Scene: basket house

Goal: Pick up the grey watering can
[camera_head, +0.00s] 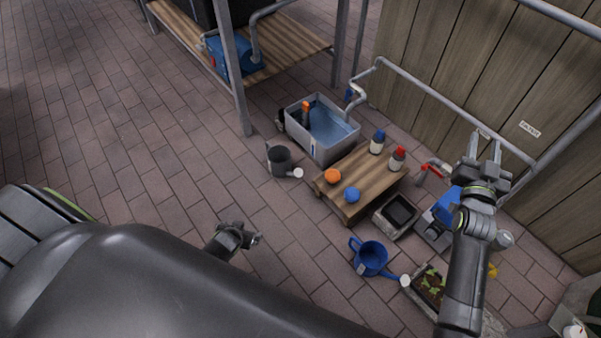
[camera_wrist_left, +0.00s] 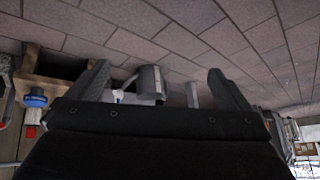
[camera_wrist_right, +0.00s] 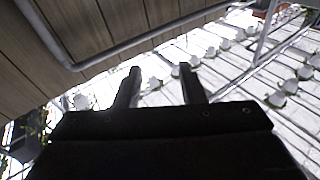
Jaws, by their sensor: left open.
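The grey watering can (camera_head: 279,160) stands on the brick paving, left of the low wooden table, with its pale spout head to the right. In the left wrist view the grey can (camera_wrist_left: 150,82) shows upside down, between the fingers and some way beyond them. My left gripper (camera_head: 252,239) is open and empty, nearer to me than the can and apart from it. My right gripper (camera_head: 485,148) is open and empty, raised at the right near the wooden wall. In the right wrist view its fingers (camera_wrist_right: 160,82) stand apart.
A low wooden table (camera_head: 350,207) bears bottles and an orange and a blue ball. A grey basin (camera_head: 322,153) of water stands behind the can. A blue watering can (camera_head: 370,258) stands nearer to me. A metal post (camera_head: 236,85) rises behind. Paving left of the can is clear.

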